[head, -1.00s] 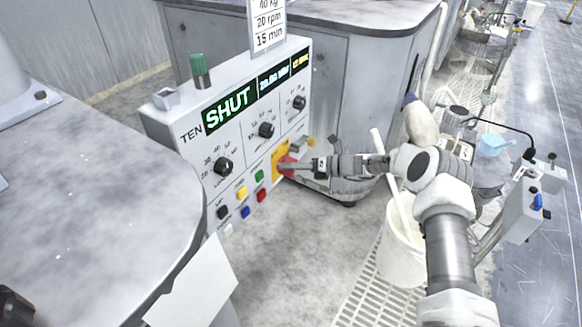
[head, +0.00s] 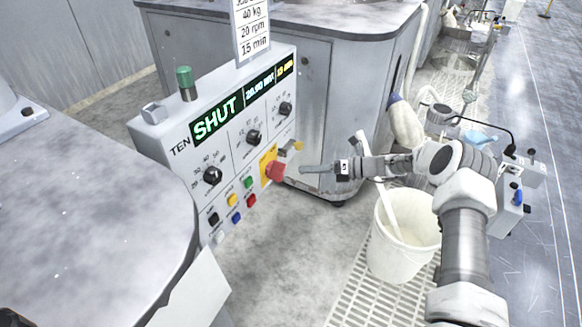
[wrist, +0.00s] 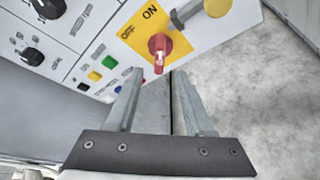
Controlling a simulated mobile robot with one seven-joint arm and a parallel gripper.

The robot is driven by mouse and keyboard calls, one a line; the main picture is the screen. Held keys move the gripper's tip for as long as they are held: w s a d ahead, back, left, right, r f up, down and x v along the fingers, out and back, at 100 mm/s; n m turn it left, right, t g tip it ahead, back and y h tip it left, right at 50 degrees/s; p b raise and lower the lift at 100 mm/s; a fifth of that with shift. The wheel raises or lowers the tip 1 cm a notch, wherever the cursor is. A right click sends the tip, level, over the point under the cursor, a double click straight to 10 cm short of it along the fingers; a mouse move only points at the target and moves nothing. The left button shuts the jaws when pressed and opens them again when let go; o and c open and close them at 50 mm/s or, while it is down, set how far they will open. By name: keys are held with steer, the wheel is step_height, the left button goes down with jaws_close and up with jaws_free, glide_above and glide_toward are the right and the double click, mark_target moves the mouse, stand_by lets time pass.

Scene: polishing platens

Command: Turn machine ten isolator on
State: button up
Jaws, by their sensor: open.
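The machine ten control panel (head: 235,150) reads "TEN" and "SHUT" in the head view. Its isolator is a red knob (head: 275,171) on a yellow plate (head: 265,165) at the panel's lower right. In the wrist view, the red knob (wrist: 158,48) is near the top centre, with a white mark on its handle. The yellow plate (wrist: 133,22) carries "ON" and "OFF" labels. My gripper (head: 302,169) is just right of the knob, apart from it. In the wrist view, the gripper's fingers (wrist: 158,78) are spread and empty, with the knob beyond their tips.
A metal hasp with a yellow padlock-like piece (head: 292,147) sits beside the isolator. Black dials and coloured buttons (head: 238,200) cover the panel. A grey-topped platen table (head: 90,200) stands at left. A white bucket (head: 385,255) stands below my arm. Bare floor lies between.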

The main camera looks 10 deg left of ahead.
steer(key=p+v, duration=0.1)
steer(key=v, duration=0.6)
steer(key=shift+r, duration=0.1)
steer(key=s+d+r+n+h, duration=0.2)
steer(key=s+r+n+h, duration=0.3)
steer(key=s+r+n, duration=0.45)
steer(key=s+d+r+n+h, duration=0.2)
steer(key=s+r+n+h, duration=0.35)
steer(key=r, duration=0.75)
steer(key=s+d+r+n+t+h, duration=0.2)
steer(key=s+d+n, duration=0.15)
steer(key=s, duration=0.45)
steer(key=s+d+r+n+t+h, duration=0.1)
steer(key=s+d+r+n, duration=0.2)
steer(key=s+n, duration=0.35)
steer(key=s+d+r+n+t+h, duration=0.2)
steer(key=s+d+n, duration=0.15)
steer(key=s, duration=0.55)
step_height(320, 180, up, 20)
steer(key=p, duration=1.9)
steer(key=shift+w+d+p, duration=0.15)
steer(key=shift+w+p, duration=0.05)
steer(key=shift+p, duration=0.1)
